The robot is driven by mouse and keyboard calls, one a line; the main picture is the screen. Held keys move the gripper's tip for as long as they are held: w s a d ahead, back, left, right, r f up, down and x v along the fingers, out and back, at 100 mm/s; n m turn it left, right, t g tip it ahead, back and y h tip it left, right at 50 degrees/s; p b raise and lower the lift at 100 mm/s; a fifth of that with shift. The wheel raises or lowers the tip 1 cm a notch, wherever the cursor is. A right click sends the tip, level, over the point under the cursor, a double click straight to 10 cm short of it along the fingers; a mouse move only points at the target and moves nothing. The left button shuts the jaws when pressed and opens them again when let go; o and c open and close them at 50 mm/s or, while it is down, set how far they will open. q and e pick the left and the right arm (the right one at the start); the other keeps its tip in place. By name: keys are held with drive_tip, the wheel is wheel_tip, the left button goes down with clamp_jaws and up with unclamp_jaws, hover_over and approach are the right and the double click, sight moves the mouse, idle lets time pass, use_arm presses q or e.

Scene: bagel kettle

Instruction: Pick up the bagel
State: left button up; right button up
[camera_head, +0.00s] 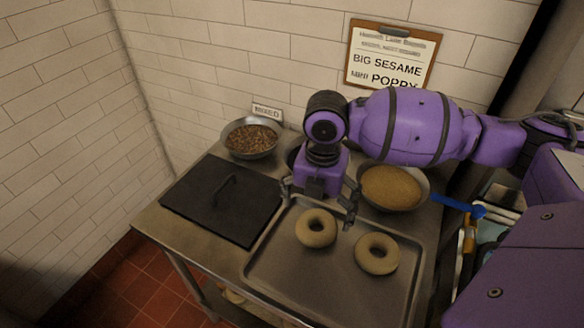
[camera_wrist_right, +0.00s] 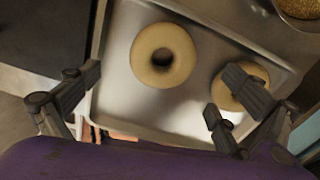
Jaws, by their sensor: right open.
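Two pale bagels lie flat on a metal tray (camera_head: 290,275). One bagel (camera_head: 316,228) is near the tray's back; the other bagel (camera_head: 377,254) is to its right and nearer the front. My right gripper (camera_head: 318,208) is open and empty, above the back of the tray, just behind the first bagel. In the right wrist view the first bagel (camera_wrist_right: 163,55) shows whole, beyond and between the open fingers. The second bagel (camera_wrist_right: 238,88) is partly covered there by a finger. My left gripper is not in view.
A black lid with a handle (camera_head: 222,198) lies left of the tray. A bowl of mixed seeds (camera_head: 251,139) stands at the back left, and a bowl of tan seeds (camera_head: 393,187) behind the tray. A blue-handled tool (camera_head: 459,206) is at right. A clipboard sign (camera_head: 391,57) is on the wall.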

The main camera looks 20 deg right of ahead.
sight(316, 220)
wheel_tip(316, 220, down, 6)
drive_tip(key=shift+d+f, duration=0.1)
drive_tip(key=shift+d, duration=0.05)
drive_tip(key=c, duration=1.3)
drive_tip(key=shift+o, duration=0.2)
drive_tip(key=shift+w+r, duration=0.1)
drive_tip(key=shift+r, duration=0.6)
wheel_tip(316, 220, up, 2)
drive_tip(key=shift+r, duration=0.1)
drive_tip(key=s+a+r, duration=0.1)
drive_tip(key=s+r, duration=0.1)
drive_tip(key=r, duration=0.1)
drive_tip(key=s+a+r+p, duration=0.1)
drive_tip(key=shift+s+a+r, duration=0.1)
drive_tip(key=shift+a+r, duration=0.25)
drive_tip(key=shift+r, duration=0.05)
drive_tip(key=s+a+r, duration=0.4)
drive_tip(key=s+a, duration=0.2)
drive_tip(key=s, duration=0.2)
drive_tip(key=shift+r, duration=0.4)
drive_tip(key=shift+w, duration=0.1)
